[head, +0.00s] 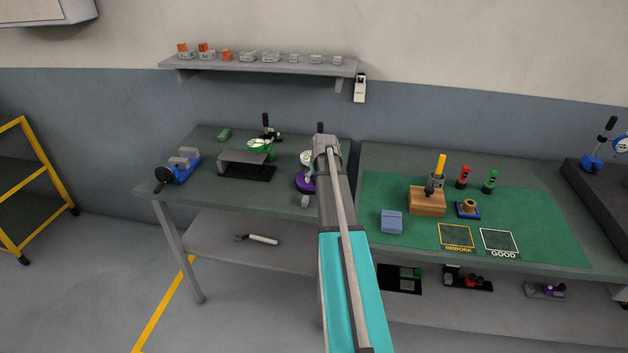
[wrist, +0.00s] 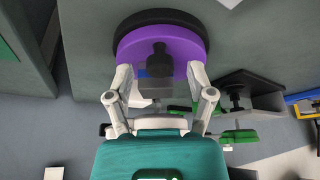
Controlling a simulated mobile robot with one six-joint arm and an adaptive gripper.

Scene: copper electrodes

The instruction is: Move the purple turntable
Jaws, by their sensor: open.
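The purple turntable (wrist: 188,48) is a round purple disc on a wider black base in the wrist view. My gripper (wrist: 159,76) is open, with one fingertip at each side of the disc's near part. I cannot tell whether the fingers touch it. In the head view the purple turntable (head: 302,184) sits on the left bench near its right end, and my arm hides its right part.
A grey sheet-metal stand (head: 242,158) and a green turntable (head: 261,146) are left of the purple one. A blue vise (head: 184,171) is at the bench's left end. The right bench holds a green mat (head: 400,240) with a wooden block (head: 427,202). A shelf (head: 260,66) hangs above.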

